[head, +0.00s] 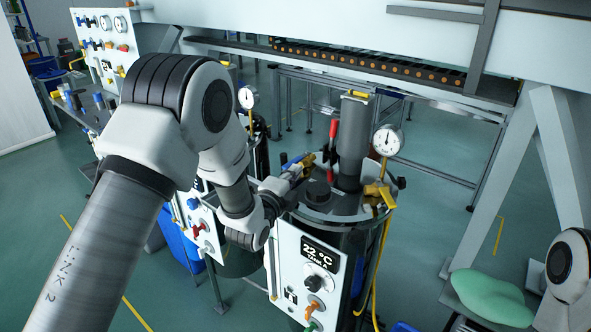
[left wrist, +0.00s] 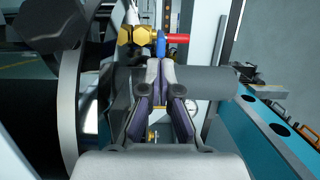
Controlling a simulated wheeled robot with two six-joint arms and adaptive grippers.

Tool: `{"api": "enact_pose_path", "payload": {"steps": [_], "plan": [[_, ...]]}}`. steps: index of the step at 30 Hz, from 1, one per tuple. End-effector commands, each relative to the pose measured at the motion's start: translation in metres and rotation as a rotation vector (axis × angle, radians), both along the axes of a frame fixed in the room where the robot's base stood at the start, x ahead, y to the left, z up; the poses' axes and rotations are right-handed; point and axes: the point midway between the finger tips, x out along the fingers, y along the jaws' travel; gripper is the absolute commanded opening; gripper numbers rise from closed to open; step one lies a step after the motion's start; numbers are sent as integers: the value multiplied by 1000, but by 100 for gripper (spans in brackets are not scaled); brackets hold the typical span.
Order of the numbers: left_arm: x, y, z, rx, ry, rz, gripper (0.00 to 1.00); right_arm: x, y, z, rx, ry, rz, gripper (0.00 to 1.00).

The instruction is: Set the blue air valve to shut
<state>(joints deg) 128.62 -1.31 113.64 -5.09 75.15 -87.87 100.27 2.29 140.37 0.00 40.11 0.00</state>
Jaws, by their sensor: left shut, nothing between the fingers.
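The air valve has a brass body (left wrist: 138,35) and a blue handle (left wrist: 160,43), which shows end-on just beyond my fingertips in the left wrist view. In the head view its brass part (head: 308,160) sits at the left rim of the dark tank, with my gripper in front. My left gripper (left wrist: 160,66) is shut and empty, its tips together right at the blue handle. I cannot tell whether they touch it. In the head view the left gripper (head: 298,172) is small and partly hidden by my wrist. My right gripper is out of view.
The tank has a front panel (head: 288,262) reading 22 °C, a gauge (head: 387,140) and a yellow hose (head: 380,268). A red handle (head: 332,135) stands beside a grey column (head: 352,140). A second panel (head: 203,228) is at left. Open floor lies right.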

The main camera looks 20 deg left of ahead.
Motion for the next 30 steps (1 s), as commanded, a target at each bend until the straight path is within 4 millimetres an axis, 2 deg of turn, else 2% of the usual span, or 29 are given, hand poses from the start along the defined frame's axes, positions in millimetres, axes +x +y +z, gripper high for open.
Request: {"api": "enact_pose_path", "payload": {"steps": [5,30], "plan": [[10,-1,0,0,0,0,0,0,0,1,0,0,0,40],[10,6,0,0,-1,-74,0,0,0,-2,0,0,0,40]]}}
